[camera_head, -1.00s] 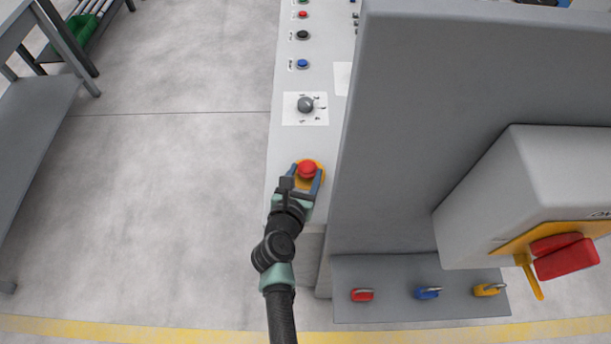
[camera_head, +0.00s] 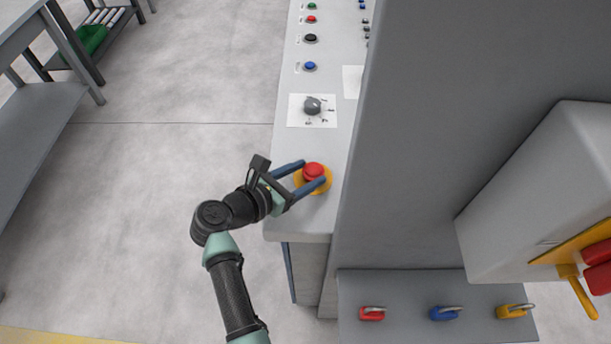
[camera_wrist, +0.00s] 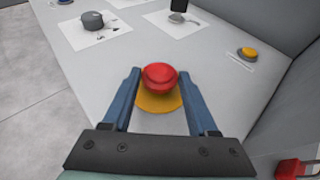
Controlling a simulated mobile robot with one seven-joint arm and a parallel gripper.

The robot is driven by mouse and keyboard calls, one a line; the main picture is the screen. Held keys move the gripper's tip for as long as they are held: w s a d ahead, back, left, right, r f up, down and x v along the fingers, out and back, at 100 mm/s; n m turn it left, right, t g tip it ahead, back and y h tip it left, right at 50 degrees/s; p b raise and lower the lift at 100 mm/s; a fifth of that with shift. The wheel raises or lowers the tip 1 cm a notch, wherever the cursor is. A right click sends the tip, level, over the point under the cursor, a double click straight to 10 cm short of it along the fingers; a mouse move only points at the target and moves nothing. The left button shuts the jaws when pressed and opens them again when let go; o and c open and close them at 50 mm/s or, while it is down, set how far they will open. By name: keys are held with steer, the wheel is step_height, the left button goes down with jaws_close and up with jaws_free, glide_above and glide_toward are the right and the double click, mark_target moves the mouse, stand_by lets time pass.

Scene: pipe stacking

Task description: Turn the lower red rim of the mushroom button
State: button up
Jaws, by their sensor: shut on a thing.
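The red mushroom button (camera_head: 314,172) sits on a round yellow base (camera_head: 325,186) near the front end of the light grey panel top. My gripper (camera_head: 314,172) reaches in from the left with its two blue fingers on either side of the button. In the wrist view the red button (camera_wrist: 159,77) stands between the fingertips, above the yellow plate (camera_wrist: 160,102). The fingers are shut on the button's red rim. The lower rim is partly hidden by the cap, and the exact contact is too small to see.
A grey rotary knob (camera_head: 312,105) on a white plate and a blue push button (camera_head: 310,66) lie further back on the panel. A tall grey wall (camera_head: 430,130) rises close to the right. Red, blue and yellow padlocks (camera_head: 372,313) sit at lower right.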

steer(key=shift+s+f, duration=0.1)
steer(key=shift+f, duration=0.15)
steer(key=o, duration=1.4)
steer(key=shift+c, duration=0.2)
steer(key=shift+r, duration=0.1)
steer(key=shift+a, duration=0.1)
steer(key=b+v, duration=0.1)
steer(key=v, duration=1.1)
steer(key=shift+s+a+r, duration=0.2)
steer(key=shift+a+r, duration=0.05)
